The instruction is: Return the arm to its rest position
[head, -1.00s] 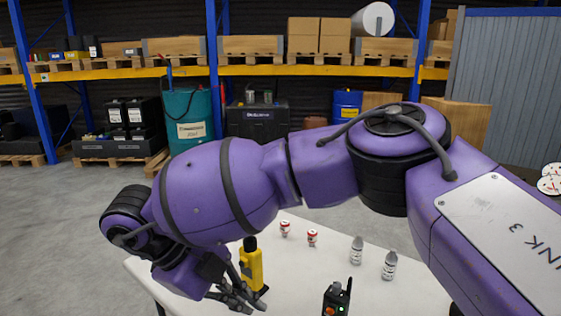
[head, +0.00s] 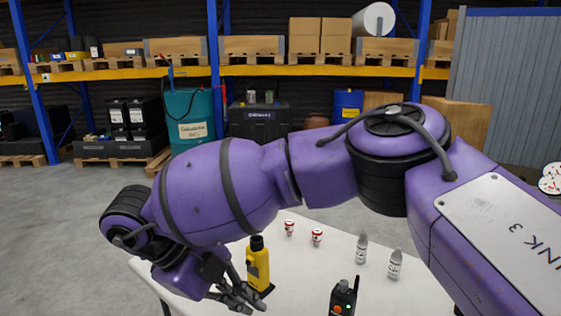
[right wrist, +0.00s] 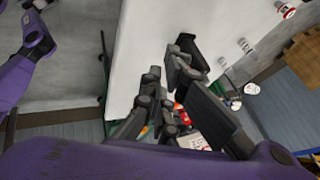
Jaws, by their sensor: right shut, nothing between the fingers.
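My right arm (head: 225,190) is bent across the middle of the head view, with its elbow high and its wrist turned down at the left. My right gripper (head: 248,303) is shut and empty. It is low at the near left part of the white table, just in front of a yellow device with a black top (head: 258,265). In this view I cannot tell whether they touch. The gripper's dark fingers also show in the right wrist view (right wrist: 172,78). My left gripper is not in view.
The white table (head: 312,275) holds two small red-and-white cans (head: 317,237), two clear bottles (head: 395,264) and a black radio (head: 343,298). Behind are open grey floor, a teal tank (head: 190,118), a dark crate (head: 258,122) and pallet racking.

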